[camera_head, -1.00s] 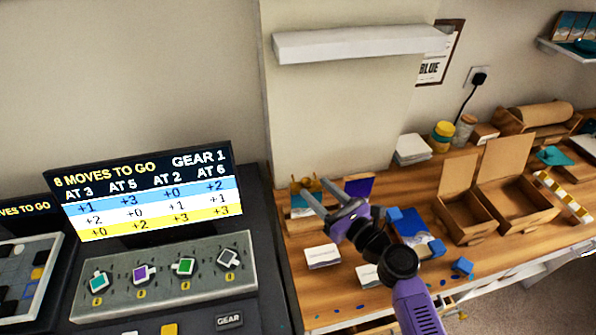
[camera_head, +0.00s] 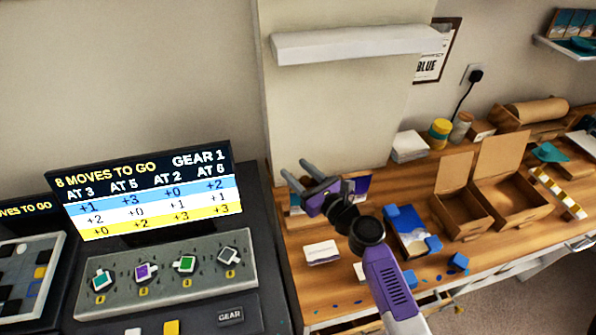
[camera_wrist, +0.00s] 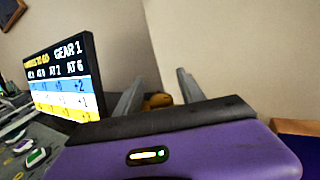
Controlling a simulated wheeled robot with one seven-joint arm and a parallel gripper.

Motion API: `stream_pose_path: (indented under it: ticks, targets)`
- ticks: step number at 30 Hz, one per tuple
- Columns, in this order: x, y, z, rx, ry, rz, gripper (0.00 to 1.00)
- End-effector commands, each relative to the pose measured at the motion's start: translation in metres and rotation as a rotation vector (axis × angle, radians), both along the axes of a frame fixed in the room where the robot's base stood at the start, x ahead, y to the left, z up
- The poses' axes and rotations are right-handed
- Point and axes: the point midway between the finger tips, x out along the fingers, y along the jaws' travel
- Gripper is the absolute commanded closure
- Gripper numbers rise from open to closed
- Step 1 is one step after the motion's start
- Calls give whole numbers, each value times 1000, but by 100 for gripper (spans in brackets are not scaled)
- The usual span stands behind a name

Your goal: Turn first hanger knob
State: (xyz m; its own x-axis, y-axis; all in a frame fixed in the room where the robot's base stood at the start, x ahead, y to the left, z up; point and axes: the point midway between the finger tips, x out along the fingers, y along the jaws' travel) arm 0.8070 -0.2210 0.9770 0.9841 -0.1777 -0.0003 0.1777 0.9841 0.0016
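The screen (camera_head: 146,190) reads "8 MOVES TO GO", "GEAR 1", "AT 3, AT 5, AT 2, AT 6". My gripper (camera_head: 294,172) is open and empty, above the left end of the wooden bench, to the right of the screen and apart from the knobs. In the wrist view its two grey fingers (camera_wrist: 158,97) stand apart, and the screen (camera_wrist: 62,80) is at left.
The wooden bench (camera_head: 345,262) holds blue blocks (camera_head: 458,261), a white card stack (camera_head: 322,253) and open cardboard boxes (camera_head: 463,207). A white shelf (camera_head: 355,45) juts from the wall above. A GEAR button (camera_head: 230,316) lies below the panel. The space over the knobs is clear.

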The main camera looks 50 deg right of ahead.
Motion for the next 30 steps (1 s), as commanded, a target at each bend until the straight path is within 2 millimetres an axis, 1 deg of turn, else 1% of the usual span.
stream_pose_path:
  ticks: [1, 5, 6, 7, 17, 30]
  targets:
    - [0, 0, 0, 0, 0, 0, 63]
    - [0, 0, 0, 0, 0, 0, 89]
    - [0, 0, 0, 0, 0, 0, 96]
    - [0, 0, 0, 0, 0, 0, 100]
    - [0, 0, 0, 0, 0, -25, 100]
    - [-1, -5, 1, 0, -1, -201, 100]
